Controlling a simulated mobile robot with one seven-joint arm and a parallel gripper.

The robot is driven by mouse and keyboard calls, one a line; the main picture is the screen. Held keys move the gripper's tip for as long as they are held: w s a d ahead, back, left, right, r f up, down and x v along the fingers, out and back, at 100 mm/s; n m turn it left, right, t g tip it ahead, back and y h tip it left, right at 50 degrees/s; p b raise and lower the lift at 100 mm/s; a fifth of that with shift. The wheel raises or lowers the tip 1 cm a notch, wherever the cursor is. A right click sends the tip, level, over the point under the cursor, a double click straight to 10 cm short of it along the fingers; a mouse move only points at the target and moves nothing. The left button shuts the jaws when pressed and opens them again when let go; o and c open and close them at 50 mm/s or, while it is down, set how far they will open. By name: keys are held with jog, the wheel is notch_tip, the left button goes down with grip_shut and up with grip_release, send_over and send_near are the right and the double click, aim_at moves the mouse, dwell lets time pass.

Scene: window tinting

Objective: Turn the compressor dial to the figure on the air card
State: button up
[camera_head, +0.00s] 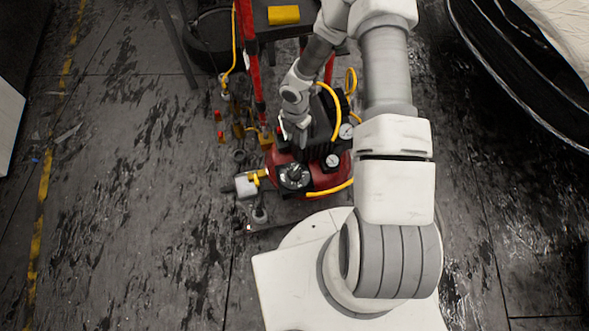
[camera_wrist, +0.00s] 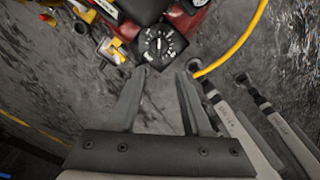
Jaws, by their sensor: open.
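The red compressor (camera_head: 280,159) stands on the floor below my arm, with a black dial (camera_head: 294,175) on its near side. In the wrist view the dial (camera_wrist: 158,45) shows white marks around a small pale pointer; its figures are too small to read. My gripper (camera_wrist: 161,73) is open and empty. In that picture its two fingertips sit just below the dial, one to each side, with a visible gap between them. Whether they touch the dial's housing I cannot tell. No air card can be made out in either view.
Two round gauges (camera_head: 346,131) (camera_head: 333,161) sit right of the dial. A yellow hose (camera_wrist: 240,45) curves past the right finger. Brass fittings (camera_head: 238,130) lie left of the compressor. The floor further left is mostly clear.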

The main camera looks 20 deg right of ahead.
aim_at(295, 170)
jog(key=shift+n, duration=0.3)
jog(key=f+b, duration=0.1)
jog(key=f, duration=0.5)
jog(key=f+b, duration=0.2)
jog(key=f, duration=0.4)
jog(key=f+b, duration=0.2)
jog(key=f, duration=0.5)
jog(key=shift+s+a+f, duration=0.1)
jog(key=shift+s+a, duration=0.15)
jog(key=shift+a, duration=0.05)
grip_shut()
